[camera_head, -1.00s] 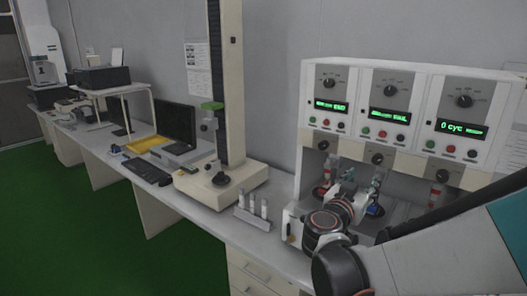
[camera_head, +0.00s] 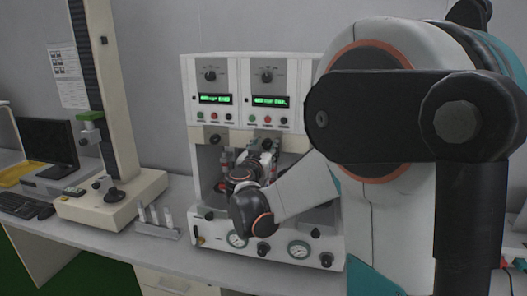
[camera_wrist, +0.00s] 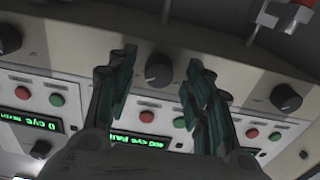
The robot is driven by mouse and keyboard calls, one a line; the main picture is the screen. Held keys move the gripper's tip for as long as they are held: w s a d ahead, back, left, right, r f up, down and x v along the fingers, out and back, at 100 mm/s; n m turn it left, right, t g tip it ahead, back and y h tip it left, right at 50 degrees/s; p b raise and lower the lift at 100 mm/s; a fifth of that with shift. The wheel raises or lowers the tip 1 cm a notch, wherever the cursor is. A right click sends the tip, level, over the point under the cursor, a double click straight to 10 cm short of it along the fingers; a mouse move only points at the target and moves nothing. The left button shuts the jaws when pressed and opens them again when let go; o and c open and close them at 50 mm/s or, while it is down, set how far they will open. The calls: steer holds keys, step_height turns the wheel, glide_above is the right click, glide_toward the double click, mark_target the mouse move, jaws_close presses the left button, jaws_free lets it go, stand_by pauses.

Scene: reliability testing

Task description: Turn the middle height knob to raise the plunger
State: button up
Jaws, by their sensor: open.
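The middle height knob (camera_wrist: 158,70) is a black round knob on the beige strip of the tester. In the wrist view, which shows the panel upside down, it lies between my two teal fingers. My gripper (camera_wrist: 162,63) is open, with a finger on either side of the knob and a visible gap to each. Whether the fingertips reach around the knob in depth I cannot tell. In the head view my gripper (camera_head: 264,152) is at the middle bay, small and partly hidden by my own wrist. The middle plunger is not clearly visible behind my gripper.
Other height knobs sit on both sides, the left station's (camera_wrist: 286,97) and another (camera_wrist: 9,38). The tester (camera_head: 188,120) has green displays and buttons above the strip, and gauges (camera_head: 299,250) below. A vial rack (camera_head: 157,229) stands left of it. My arm hides the right station.

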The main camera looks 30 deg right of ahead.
steer(key=shift+w+d, duration=0.15)
steer(key=shift+d, duration=0.05)
steer(key=c, duration=1)
steer(key=shift+c, duration=0.4)
